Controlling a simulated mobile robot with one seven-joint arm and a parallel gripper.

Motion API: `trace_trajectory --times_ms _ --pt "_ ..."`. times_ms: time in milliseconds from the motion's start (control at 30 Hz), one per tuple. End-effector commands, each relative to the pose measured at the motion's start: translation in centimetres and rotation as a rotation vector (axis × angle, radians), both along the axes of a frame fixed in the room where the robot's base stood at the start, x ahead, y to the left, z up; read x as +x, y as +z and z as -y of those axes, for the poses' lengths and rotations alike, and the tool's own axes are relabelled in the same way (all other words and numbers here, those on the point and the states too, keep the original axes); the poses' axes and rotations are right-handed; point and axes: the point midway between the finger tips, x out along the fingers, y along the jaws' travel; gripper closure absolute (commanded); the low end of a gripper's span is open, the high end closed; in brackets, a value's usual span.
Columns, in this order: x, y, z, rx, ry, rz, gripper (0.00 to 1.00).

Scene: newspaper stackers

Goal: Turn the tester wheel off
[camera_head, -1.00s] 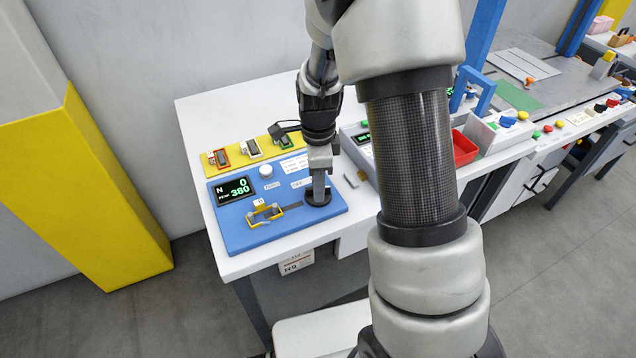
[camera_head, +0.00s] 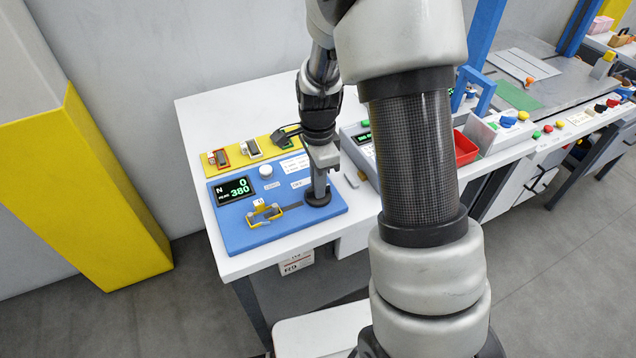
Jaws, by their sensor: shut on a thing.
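The blue tester (camera_head: 240,232) lies on the white table at the left. Its black display (camera_head: 233,190) shows green text, with "N 0" above and "380" below. A dark round wheel (camera_head: 318,199) is on the tester's right side. My gripper (camera_head: 319,188) points down over the wheel and is shut on it; the fingers hide part of it. A small yellow clamp (camera_head: 265,211) sits on the tester left of the wheel. A white round button (camera_head: 266,171) is behind it.
A yellow strip (camera_head: 240,154) with several small devices lies behind the tester. A red bin (camera_head: 464,148) and a grey box with a display stand to the right, partly behind my arm. The table's back left corner is clear.

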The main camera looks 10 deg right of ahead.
Motion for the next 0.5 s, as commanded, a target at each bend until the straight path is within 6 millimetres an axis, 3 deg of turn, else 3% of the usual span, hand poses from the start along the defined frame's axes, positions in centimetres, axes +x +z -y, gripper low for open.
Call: trace_trajectory --times_ms 500 --pt "0.08 0.06 -0.01 0.001 0.49 0.002 1.0"
